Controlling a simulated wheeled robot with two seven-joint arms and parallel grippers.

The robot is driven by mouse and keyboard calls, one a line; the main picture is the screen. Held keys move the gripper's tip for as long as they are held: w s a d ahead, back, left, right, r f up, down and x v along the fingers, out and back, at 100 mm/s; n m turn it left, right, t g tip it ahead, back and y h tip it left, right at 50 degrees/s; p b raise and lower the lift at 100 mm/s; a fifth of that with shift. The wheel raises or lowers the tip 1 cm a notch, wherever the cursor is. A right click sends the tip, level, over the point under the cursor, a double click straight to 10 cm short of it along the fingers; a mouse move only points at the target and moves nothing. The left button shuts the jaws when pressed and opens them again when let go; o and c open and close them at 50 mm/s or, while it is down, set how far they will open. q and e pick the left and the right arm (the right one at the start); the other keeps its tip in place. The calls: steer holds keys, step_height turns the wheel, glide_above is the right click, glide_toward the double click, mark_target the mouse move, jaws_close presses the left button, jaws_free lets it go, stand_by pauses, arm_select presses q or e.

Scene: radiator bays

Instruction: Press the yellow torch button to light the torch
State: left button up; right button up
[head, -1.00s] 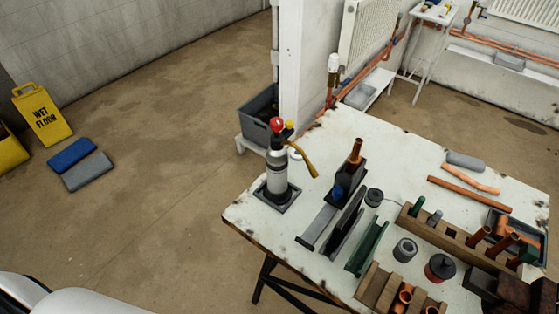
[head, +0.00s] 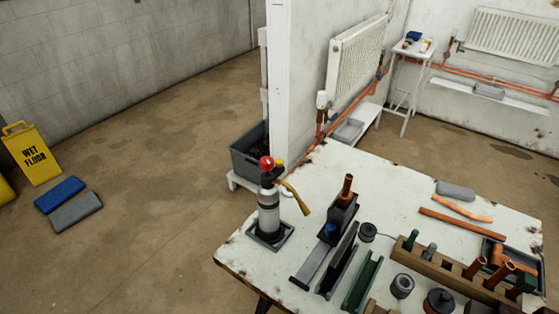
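The torch (head: 268,213) stands upright in a dark square holder (head: 270,238) at the left end of the white worktable. It has a silver body, a red knob (head: 266,163) on top and a brass-coloured nozzle (head: 295,198) angling down to the right. A small yellow button (head: 279,163) shows beside the red knob. No flame is visible at the nozzle. Neither of my grippers is in the head view.
Right of the torch, a clamp block (head: 338,216) holds an upright copper pipe (head: 347,188), beside dark and green rails. A wooden rack (head: 440,266), loose copper pipes and a grey tray (head: 497,251) fill the right side. Wet-floor signs (head: 33,153) stand on the open floor at left.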

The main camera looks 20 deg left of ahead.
arm_select(q)
jaws_close()
stand_by(1.5)
